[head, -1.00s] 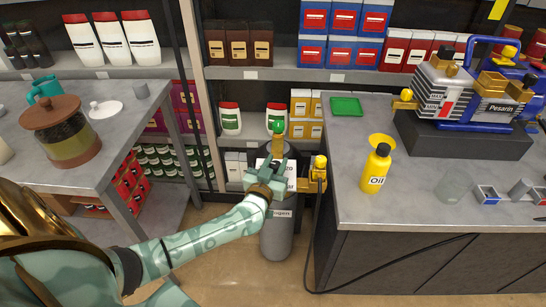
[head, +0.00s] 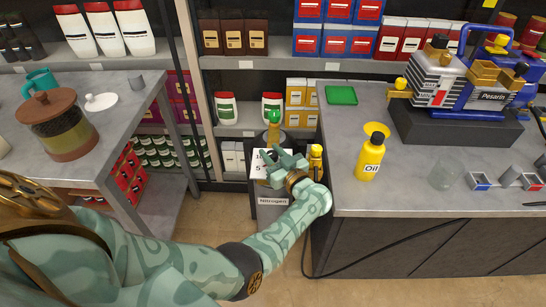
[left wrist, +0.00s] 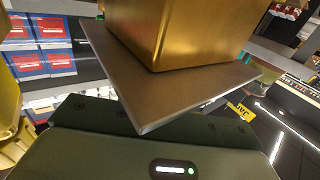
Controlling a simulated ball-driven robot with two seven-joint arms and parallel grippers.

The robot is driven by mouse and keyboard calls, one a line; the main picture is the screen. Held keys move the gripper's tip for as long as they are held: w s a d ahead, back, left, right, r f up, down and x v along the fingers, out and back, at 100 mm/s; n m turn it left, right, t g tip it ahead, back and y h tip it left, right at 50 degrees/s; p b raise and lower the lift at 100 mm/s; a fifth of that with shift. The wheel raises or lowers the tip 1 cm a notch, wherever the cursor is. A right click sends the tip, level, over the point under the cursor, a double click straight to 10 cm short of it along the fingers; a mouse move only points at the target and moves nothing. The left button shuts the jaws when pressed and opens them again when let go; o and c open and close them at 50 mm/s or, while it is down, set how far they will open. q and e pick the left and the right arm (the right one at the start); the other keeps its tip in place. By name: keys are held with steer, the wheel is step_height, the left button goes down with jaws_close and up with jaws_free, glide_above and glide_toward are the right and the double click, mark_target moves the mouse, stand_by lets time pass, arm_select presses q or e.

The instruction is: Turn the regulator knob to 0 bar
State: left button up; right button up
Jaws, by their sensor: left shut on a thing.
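The grey nitrogen cylinder (head: 268,228) stands on the floor in the gap left of the right counter, with a yellow valve (head: 273,134) and green top (head: 273,116). A blocky gold part (left wrist: 185,30) fills the top of the left wrist view, above a brown plate. The dial reading cannot be made out. My right gripper is not in view.
A yellow fitting (head: 316,160) is close to the right of my left gripper, beside the right counter (head: 400,195). The yellow oil bottle (head: 370,160) and the pump (head: 450,85) stand on that counter. A dark hose runs along its front. Shelves are behind.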

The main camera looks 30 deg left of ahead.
arm_select(q)
steer(key=shift+d+f+n+g+y+b, duration=0.15)
steer(key=shift+n+g+y+b, duration=0.5)
steer(key=shift+g, duration=0.55)
steer(key=shift+n+g+b, duration=0.35)
steer(key=shift+n+g, duration=0.1)
steer(key=shift+g, duration=0.05)
steer(key=shift+r, duration=0.2)
steer(key=o, duration=1)
steer(key=shift+c, duration=0.2)
